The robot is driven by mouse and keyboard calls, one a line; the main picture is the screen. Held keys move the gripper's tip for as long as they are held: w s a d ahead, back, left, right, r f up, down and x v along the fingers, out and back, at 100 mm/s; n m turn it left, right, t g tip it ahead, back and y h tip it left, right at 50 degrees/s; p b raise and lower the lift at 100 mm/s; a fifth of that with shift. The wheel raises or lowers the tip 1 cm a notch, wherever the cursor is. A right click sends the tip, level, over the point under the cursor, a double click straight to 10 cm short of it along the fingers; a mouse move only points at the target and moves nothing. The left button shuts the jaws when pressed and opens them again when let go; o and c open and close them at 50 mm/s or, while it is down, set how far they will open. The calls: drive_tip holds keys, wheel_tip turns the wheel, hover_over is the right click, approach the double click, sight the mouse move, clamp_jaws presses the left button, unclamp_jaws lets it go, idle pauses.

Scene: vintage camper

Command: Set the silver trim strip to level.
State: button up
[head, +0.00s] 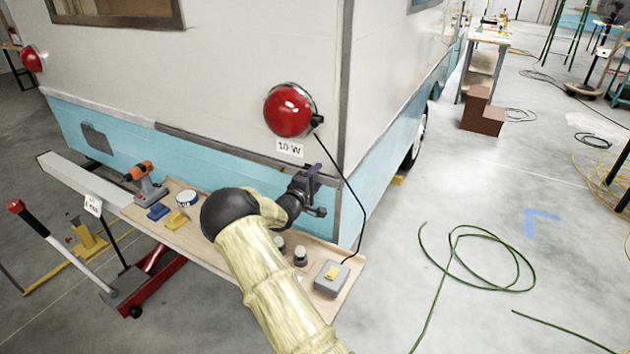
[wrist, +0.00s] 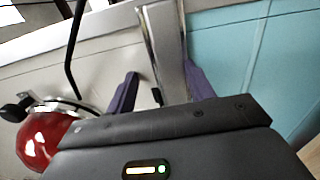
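In the wrist view the silver trim strip (wrist: 166,45) runs from the top edge down between my two purple fingers, along the border of the camper's cream and blue panels. My gripper (wrist: 162,88) is open around the strip's near end; the right finger is close beside it and a gap shows at the left finger. Contact cannot be told. In the head view my gripper (head: 314,184) is at the camper's corner, below the red lamp. There the trim (head: 210,143) shows as a dull grey band sloping down to the right; my gripper hides part of it.
The red lamp (head: 289,110) with a black cable and a "10 W" label (head: 289,148) is just above my gripper. A wooden board (head: 220,262) below holds a drill (head: 146,182), blocks and a grey box (head: 332,278). Green hose (head: 484,288) lies on the floor at right.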

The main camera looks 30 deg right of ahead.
idle(0.5)
drive_tip(key=shift+s+a, duration=0.15)
drive_tip(key=shift+a, duration=0.1)
drive_tip(key=b+v, duration=0.1)
drive_tip(key=v, duration=1.6)
drive_tip(key=shift+f, duration=0.15)
drive_tip(key=shift+d, duration=0.1)
